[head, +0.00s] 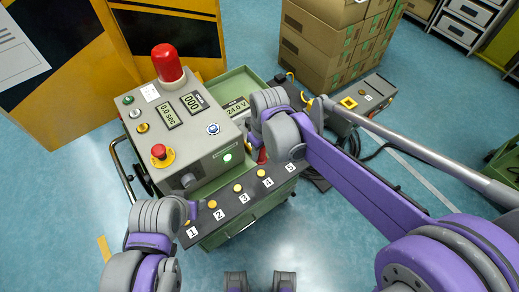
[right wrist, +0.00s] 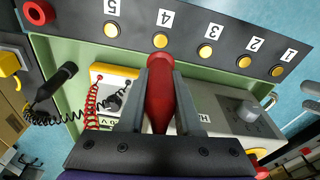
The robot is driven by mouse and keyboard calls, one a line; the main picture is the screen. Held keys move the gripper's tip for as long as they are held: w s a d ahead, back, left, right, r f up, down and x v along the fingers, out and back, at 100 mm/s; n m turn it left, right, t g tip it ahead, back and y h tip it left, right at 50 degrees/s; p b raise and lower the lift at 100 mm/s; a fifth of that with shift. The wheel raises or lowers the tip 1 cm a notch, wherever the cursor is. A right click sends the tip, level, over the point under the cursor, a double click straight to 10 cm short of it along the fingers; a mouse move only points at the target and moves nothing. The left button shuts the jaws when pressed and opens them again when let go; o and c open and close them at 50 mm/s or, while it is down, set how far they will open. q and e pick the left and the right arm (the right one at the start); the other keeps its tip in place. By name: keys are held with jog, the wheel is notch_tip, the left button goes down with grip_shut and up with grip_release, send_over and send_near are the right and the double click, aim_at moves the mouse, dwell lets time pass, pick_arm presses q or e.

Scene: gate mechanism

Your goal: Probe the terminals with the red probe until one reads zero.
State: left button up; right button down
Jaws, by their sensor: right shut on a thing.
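The red probe (right wrist: 160,95) is upright in the right wrist view, clamped between the two fingers of my right gripper (right wrist: 160,90). Its far end is right at the yellow terminal 4 (right wrist: 160,40); I cannot tell whether it touches. In the head view the probe (head: 262,157) shows only as a bit of red below my right wrist. A display (head: 236,108) reads 24.0 V. My left arm shows at lower left, but its gripper is not discernible.
A grey control box (head: 195,120) with a red lamp (head: 166,62) stands behind the strip. A black probe (right wrist: 55,85) with a coiled lead lies beside the red coil (right wrist: 90,100). Cardboard boxes (head: 330,45) stand behind. The floor at front is clear.

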aim_at(260, 162)
jog(key=shift+d+f+b, duration=0.1)
jog(key=shift+f+b, duration=0.3)
jog(key=shift+f, duration=0.4)
pick_arm(q)
jog(key=shift+s+f+b, duration=0.25)
jog(key=shift+f+b, duration=0.45)
jog(key=shift+f, duration=0.4)
jog(key=shift+s+f+b, duration=0.25)
jog(key=shift+f+b, duration=0.45)
jog(key=shift+f, duration=0.4)
pick_arm(e)
jog(key=shift+f, duration=2.1)
pick_arm(q)
jog(key=shift+f, duration=0.3)
pick_arm(e)
jog(key=shift+f, duration=0.4)
pick_arm(q)
jog(key=shift+r, duration=0.1)
pick_arm(e)
jog(key=shift+r, duration=0.1)
jog(key=shift+r+p, duration=1.4)
jog(key=shift+r, duration=1.1)
pick_arm(q)
jog(key=r, duration=0.3)
jog(key=shift+w+r, duration=0.3)
jog(key=shift+w, duration=0.1)
jog(key=shift+s, duration=0.1)
